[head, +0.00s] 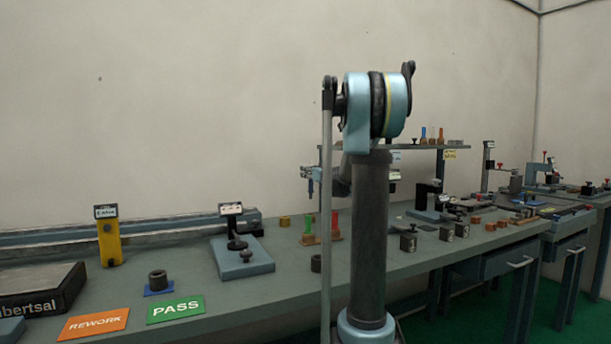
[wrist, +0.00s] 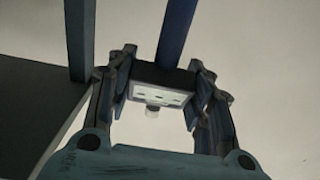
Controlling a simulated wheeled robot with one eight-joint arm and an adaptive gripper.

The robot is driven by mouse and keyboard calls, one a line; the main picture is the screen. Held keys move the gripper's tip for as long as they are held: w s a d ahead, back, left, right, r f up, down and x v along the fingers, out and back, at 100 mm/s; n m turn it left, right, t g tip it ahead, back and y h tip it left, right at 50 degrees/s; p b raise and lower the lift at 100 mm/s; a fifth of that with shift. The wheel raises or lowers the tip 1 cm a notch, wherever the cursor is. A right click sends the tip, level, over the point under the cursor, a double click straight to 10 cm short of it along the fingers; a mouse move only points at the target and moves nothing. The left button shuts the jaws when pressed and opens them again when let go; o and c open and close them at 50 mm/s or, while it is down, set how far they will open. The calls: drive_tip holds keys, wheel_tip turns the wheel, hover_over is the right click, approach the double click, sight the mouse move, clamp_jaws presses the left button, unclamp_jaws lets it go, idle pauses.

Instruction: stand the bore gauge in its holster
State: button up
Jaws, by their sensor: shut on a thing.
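My gripper (wrist: 163,70) is shut on the bore gauge. In the wrist view the bore gauge (wrist: 168,92) has a dark block with a pale dotted face between the fingers, and a blue rod runs up from it. In the head view my gripper (head: 312,173) is small, above the bench and left of my arm column, with a bluish piece hanging at it. I cannot tell the holster for certain. A yellow upright stand (head: 109,241) with a label plate is at the back left of the bench.
The long grey bench (head: 205,285) carries a black block (head: 40,292), a blue base with a small post (head: 242,262), and red and green upright pieces (head: 334,226). A raised shelf (head: 405,147) stands behind. My arm hides part of the bench middle.

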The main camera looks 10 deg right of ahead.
sight(311, 193)
drive_tip(key=shift+a, duration=0.15)
idle(0.3)
drive_tip(key=shift+f, duration=4.5)
drive_tip(key=shift+s+f, duration=0.35)
drive_tip(key=shift+f, duration=0.05)
drive_tip(key=shift+s+r, duration=0.1)
drive_tip(key=shift+s, duration=0.05)
drive_tip(key=shift+r, duration=0.15)
drive_tip(key=shift+s, duration=0.1)
